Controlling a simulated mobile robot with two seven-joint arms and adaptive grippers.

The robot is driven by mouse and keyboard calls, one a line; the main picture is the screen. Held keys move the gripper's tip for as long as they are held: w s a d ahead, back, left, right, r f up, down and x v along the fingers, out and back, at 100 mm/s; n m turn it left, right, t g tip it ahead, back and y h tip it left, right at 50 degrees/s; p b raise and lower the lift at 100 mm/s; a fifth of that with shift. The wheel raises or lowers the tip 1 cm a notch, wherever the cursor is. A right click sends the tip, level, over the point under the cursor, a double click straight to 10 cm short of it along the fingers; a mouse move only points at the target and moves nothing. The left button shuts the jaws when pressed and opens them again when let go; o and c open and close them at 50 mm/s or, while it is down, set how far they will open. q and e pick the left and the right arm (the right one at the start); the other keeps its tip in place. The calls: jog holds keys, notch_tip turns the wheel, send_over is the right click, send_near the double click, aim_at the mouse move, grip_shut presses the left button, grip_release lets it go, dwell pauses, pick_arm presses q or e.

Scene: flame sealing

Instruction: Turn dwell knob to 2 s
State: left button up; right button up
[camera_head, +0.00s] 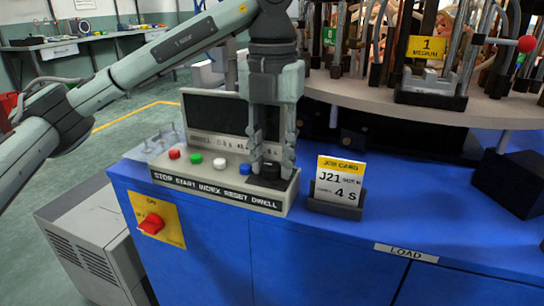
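The black dwell knob (270,172) sits at the right end of the control panel (225,182), above the printed word DWELL. My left gripper (272,160) points straight down over it, one finger on each side of the knob. I cannot tell whether the fingers press on it. The knob's pointer and scale are hidden or too small to read. A job card (340,180) right of the panel reads J21 and 4 S. My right gripper is not in view.
Red, green, white and blue buttons (245,169) line the panel left of the knob. A red rotary switch (151,223) is on the blue cabinet's front (300,260). A round table (400,104) with tubes and a "1 MEDIUM" sign (426,48) stands behind.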

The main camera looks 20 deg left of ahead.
aim_at(273, 165)
pick_arm(q)
notch_tip(273, 165, up, 12)
dwell(0.7)
dwell(0.4)
